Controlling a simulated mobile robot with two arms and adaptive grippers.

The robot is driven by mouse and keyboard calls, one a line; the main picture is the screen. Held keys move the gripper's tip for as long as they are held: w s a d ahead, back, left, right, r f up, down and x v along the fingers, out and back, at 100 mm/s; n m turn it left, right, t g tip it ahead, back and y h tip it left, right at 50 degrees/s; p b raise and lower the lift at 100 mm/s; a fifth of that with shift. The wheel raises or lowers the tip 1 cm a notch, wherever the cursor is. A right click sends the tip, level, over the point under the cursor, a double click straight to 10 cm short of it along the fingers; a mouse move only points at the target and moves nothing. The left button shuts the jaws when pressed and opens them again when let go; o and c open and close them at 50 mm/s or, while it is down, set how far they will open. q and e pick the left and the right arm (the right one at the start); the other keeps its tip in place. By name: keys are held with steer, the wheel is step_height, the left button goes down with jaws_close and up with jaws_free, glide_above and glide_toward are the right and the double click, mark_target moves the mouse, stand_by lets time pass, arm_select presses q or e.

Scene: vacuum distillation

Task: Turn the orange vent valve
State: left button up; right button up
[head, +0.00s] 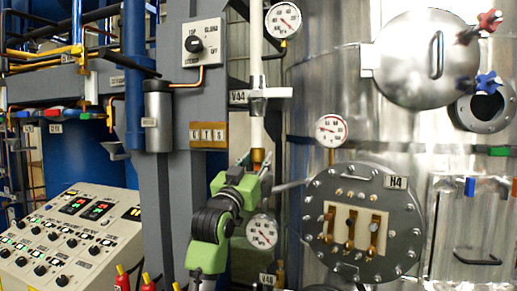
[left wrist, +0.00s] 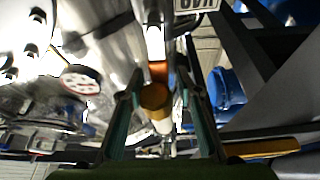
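An orange-brass valve part (head: 257,155) sits at the lower end of a pale vertical pipe in the head view. In the left wrist view its rounded orange end (left wrist: 154,97) shows between my fingers. My left gripper (head: 256,166) is at this part, just below and around it. In the left wrist view the gripper (left wrist: 162,92) has its two fingers apart, one on each side of the orange end, with a gap visible on the right. I cannot tell whether either finger touches it. My right gripper is not in view.
A pressure gauge (head: 262,231) hangs just below my left gripper. A bolted round flange (head: 318,240) on the steel vessel stands to the right. A grey column (head: 165,205) stands to the left, beyond it a control panel (head: 60,240). A metal clamp (head: 258,93) is above on the pipe.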

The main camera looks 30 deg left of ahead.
arm_select(q)
steer(key=shift+w+r, duration=0.25)
steer(key=shift+w, duration=0.2)
steer(key=shift+w+a, duration=0.1)
jaws_close()
steer(key=shift+f, duration=0.1)
